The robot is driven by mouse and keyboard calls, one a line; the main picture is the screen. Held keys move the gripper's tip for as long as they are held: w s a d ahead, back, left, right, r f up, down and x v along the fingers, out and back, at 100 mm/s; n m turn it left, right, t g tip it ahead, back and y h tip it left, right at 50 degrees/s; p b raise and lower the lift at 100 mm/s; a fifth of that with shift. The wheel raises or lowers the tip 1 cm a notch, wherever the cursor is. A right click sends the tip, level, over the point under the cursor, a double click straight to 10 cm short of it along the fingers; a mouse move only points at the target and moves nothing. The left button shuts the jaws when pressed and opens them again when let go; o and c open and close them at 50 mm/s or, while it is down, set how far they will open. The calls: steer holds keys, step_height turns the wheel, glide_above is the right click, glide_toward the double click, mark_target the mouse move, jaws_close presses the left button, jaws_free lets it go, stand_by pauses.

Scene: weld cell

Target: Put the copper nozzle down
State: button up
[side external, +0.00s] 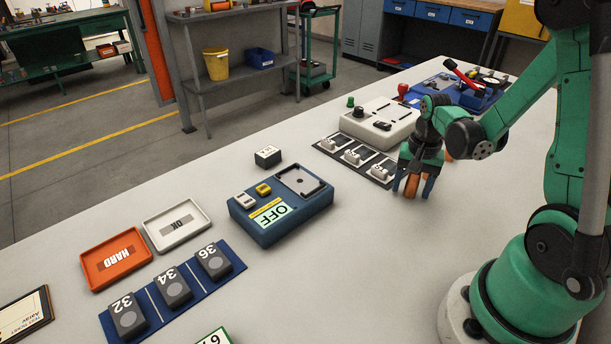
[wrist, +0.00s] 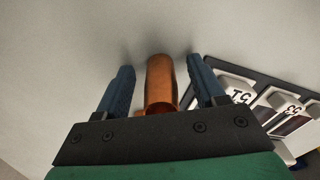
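The copper nozzle (side external: 411,186) is between the two blue fingers of my gripper (side external: 415,189), low at the white bench. In the wrist view the copper nozzle (wrist: 161,82) lies between the fingers of my gripper (wrist: 162,80), with a narrow gap on each side. The fingers are apart and do not appear to press on it. The nozzle's lower end is partly hidden, so I cannot tell for certain how it rests on the bench (side external: 330,280).
A dark mat with several white numbered blocks (wrist: 240,95) is close beside my gripper. Behind it stands a pale control box (side external: 380,125). A blue OFF unit (side external: 285,212), an orange HARD tray (side external: 115,258) and a white OK tray (side external: 177,226) are leftward. The bench's front middle is clear.

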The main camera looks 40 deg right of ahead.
step_height(320, 180, up, 12)
steer(key=shift+r, duration=0.1)
steer(key=w+a+r+n+t, duration=0.1)
steer(key=w+a+n+t, duration=0.1)
steer(key=a+n+t, duration=0.5)
steer(key=a+n, duration=0.5)
steer(key=a, duration=0.4)
steer(key=shift+w+n, duration=0.3)
steer(key=shift+w, duration=0.1)
steer(key=shift+o, duration=0.3)
steer(key=shift+d+r, duration=0.1)
stand_by(0.3)
